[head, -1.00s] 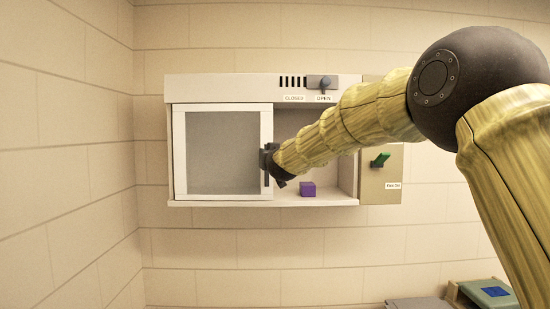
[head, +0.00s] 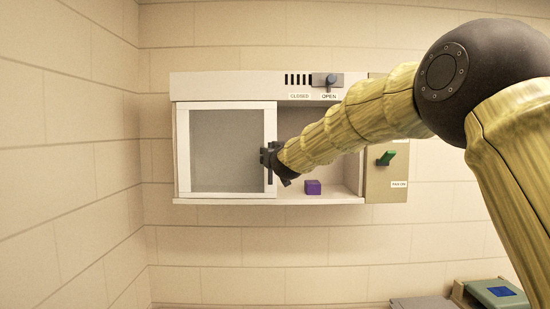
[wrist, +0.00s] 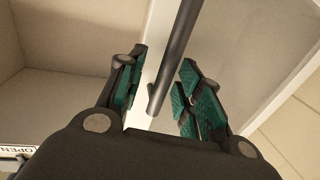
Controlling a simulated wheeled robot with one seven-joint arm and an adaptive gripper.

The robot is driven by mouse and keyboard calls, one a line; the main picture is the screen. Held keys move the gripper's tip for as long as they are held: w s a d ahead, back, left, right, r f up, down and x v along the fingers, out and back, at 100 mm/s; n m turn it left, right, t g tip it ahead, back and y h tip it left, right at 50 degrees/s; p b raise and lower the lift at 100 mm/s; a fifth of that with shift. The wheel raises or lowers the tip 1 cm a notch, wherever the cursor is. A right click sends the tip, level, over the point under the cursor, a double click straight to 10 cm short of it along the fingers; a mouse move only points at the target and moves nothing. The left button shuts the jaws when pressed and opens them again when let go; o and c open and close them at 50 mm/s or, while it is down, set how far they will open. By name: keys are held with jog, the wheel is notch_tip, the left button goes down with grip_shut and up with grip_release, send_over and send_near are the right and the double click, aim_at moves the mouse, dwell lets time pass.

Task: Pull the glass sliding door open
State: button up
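The glass sliding door (head: 226,150), a grey pane in a white frame, covers the left part of the wall cabinet. The cabinet's right part is uncovered. The door's dark bar handle (wrist: 175,55) stands along the frame's right edge. My gripper (head: 271,160) is at this handle. In the wrist view my gripper (wrist: 160,88) is open, with the lower end of the bar between its two green-padded fingers. Gaps show between the bar and both fingers. In the head view my gripper hides most of the handle.
A purple cube (head: 313,187) sits on the cabinet floor. A green lever (head: 386,158) is on the beige side panel, above a FAN ON label. Boxes stand low at right (head: 495,293). The wall left of the cabinet is clear.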

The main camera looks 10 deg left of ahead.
jog(key=v, duration=1.1)
jog(key=shift+s+d, duration=0.2)
jog(key=shift+s, duration=0.1)
